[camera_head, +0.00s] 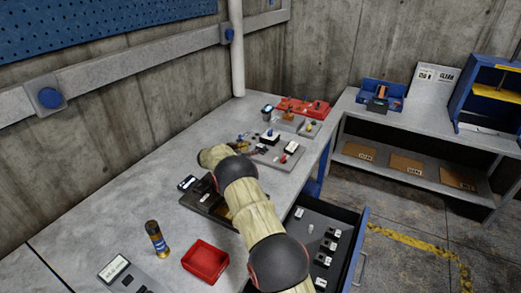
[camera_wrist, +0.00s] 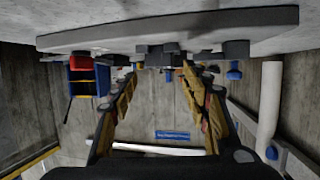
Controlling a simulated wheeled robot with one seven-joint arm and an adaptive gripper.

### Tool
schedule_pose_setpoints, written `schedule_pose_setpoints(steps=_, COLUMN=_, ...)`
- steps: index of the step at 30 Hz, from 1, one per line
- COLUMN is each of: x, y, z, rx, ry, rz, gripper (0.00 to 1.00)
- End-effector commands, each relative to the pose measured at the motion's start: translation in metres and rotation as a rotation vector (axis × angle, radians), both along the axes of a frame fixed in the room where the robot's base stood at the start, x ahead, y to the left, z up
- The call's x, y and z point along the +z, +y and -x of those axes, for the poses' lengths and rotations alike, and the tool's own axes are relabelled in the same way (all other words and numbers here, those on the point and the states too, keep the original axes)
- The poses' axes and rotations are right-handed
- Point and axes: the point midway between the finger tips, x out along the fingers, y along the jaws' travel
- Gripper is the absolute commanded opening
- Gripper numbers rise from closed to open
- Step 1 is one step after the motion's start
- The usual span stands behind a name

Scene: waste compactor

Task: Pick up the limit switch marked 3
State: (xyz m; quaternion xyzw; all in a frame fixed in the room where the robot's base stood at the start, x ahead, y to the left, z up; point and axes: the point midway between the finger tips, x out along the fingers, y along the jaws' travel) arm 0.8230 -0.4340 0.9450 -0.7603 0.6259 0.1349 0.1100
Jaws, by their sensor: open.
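Several small black-and-white switch-like parts (camera_head: 327,258) lie in the open drawer (camera_head: 362,236) below the bench's right edge in the head view. Their markings are too small to read, so I cannot tell which is the limit switch marked 3. My gripper (camera_wrist: 160,78) is open in the wrist view, its two fingers apart with nothing seen between them. The wrist view is upside down, with the bench surface along its top.
A red tray (camera_head: 206,261) and a dark-and-yellow cylinder (camera_head: 157,239) stand on the near bench. A red block (camera_head: 303,107) and small fixtures (camera_head: 269,138) stand at its far end. A side bench (camera_head: 425,122) carries a blue fixture (camera_head: 381,94). A concrete wall closes the left.

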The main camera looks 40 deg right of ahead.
Motion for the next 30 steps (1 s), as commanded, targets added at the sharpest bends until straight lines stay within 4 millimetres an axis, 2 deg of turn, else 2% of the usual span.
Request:
schedule_pose_setpoints(steps=16, x=-0.021, y=-0.061, z=-0.012, rx=0.000, ry=-0.002, rz=-0.001, gripper=0.47)
schedule_pose_setpoints(steps=25, x=-0.020, y=-0.065, z=-0.013, rx=0.003, ry=-0.001, rz=0.000, gripper=0.47)
schedule_pose_setpoints(steps=30, x=-0.020, y=-0.065, z=-0.013, rx=0.003, ry=-0.001, rz=0.000, gripper=0.38)
